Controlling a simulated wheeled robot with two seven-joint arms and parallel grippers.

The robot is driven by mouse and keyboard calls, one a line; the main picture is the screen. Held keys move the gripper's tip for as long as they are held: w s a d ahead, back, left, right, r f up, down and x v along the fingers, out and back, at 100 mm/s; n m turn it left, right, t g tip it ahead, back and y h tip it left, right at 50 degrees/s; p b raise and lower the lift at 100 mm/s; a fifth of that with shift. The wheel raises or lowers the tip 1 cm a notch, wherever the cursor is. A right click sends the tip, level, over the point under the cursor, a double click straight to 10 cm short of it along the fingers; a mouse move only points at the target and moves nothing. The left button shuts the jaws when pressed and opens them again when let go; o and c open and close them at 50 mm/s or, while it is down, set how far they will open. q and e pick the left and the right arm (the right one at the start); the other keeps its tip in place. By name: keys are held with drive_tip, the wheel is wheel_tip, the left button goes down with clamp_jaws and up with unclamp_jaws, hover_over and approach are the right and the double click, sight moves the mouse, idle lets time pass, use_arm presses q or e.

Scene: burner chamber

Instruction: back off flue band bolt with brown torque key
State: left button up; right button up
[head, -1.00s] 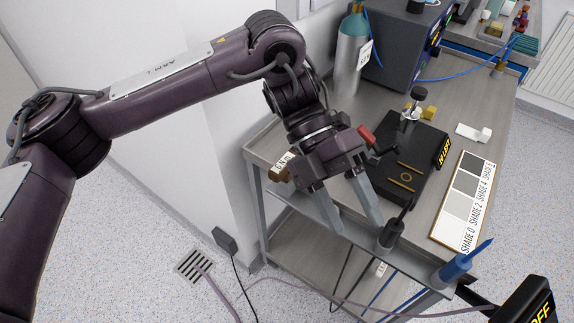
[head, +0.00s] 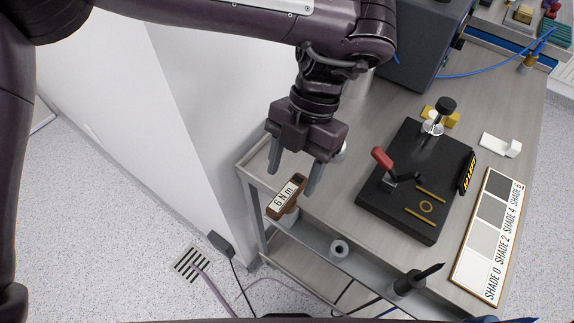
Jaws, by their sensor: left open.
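The brown torque key (head: 287,196), with a white "6 Nm" label on its head, sits at the front left edge of the grey bench. Its lower part is hidden. My left gripper (head: 293,182) is open and empty, pointing down just above the key's head, its two fingers apart on either side of it as seen from here. I cannot tell if they touch it. A black fixture plate (head: 400,215) on the bench carries a red-handled clamp (head: 382,160), two brass strips and a small brass ring (head: 426,206). I cannot make out the flue band bolt. My right gripper is out of view.
An empty-looking round holder (head: 339,250) and a black pointed tool (head: 410,283) stand along the bench's front edge. A shade card (head: 484,240) lies right of the plate. A white wall is left of the bench; a dark box (head: 425,40) stands behind.

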sight(288, 191)
use_arm(q)
drive_tip(key=shift+w+a+f, duration=0.15)
drive_tip(key=shift+w, duration=0.05)
drive_tip(key=shift+s+a+f, duration=0.1)
drive_tip(key=shift+f, duration=0.2)
drive_tip(key=x, duration=0.3)
drive_tip(key=shift+s+r, duration=0.1)
drive_tip(key=shift+s, duration=0.2)
drive_tip(key=f, duration=0.2)
drive_tip(key=shift+s+f+p, duration=0.25)
drive_tip(key=shift+p, duration=0.05)
drive_tip(key=shift+a+f, duration=0.1)
drive_tip(key=shift+f, duration=0.3)
drive_tip(key=shift+s+f, duration=0.15)
drive_tip(key=c, duration=1.2)
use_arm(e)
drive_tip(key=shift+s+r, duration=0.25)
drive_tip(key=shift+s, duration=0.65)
